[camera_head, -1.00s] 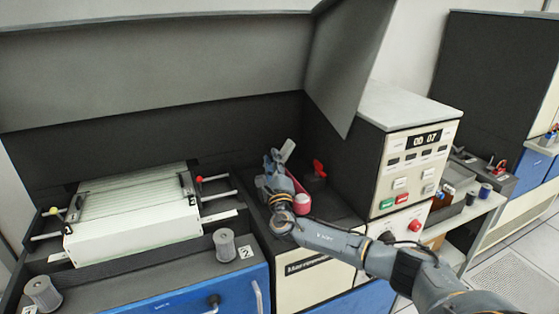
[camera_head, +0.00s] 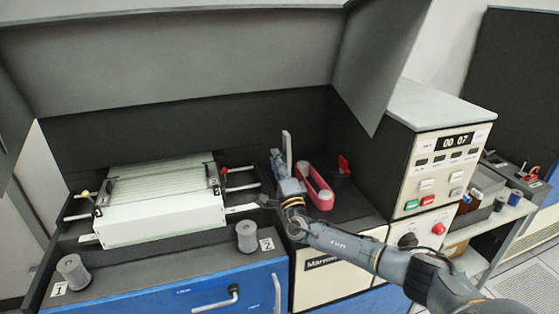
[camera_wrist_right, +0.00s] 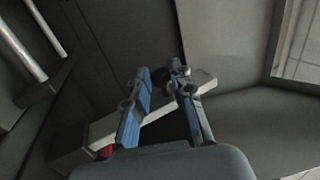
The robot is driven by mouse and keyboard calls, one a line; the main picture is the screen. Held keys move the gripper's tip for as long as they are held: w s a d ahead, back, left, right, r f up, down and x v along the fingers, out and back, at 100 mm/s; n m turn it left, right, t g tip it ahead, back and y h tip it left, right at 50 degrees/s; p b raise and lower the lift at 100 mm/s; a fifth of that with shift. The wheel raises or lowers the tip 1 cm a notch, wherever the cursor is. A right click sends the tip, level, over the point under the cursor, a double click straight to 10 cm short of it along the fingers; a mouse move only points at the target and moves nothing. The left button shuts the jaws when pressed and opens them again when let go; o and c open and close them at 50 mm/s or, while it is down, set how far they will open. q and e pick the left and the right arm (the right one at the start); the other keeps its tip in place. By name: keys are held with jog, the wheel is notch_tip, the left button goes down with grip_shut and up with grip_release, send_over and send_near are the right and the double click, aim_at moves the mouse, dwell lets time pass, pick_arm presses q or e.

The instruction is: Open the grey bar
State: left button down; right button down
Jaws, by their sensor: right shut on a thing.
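The grey bar (camera_head: 287,148) stands nearly upright at the back of the dark recess, left of the red loop. My right gripper (camera_head: 281,165) is at the bar. In the right wrist view the bar (camera_wrist_right: 101,132) runs slantwise between the two blue fingers of the right gripper (camera_wrist_right: 163,88), which are shut on it. The fingers hide part of the bar, and its mounting is hard to see. My left gripper is in neither view.
A red belt loop (camera_head: 317,188) lies right of my gripper, with a red knob (camera_head: 344,164) behind it. A white card unit (camera_head: 160,212) with metal rods stands left. A control panel (camera_head: 440,165) rises right. A large grey hood (camera_head: 180,75) overhangs the recess.

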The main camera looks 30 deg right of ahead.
dwell(0.4)
jog(key=c, duration=1.1)
grip_release()
jog(key=shift+c, duration=0.2)
jog(key=v, duration=1.2)
jog(key=shift+d, duration=0.1)
jog(key=shift+f, duration=0.1)
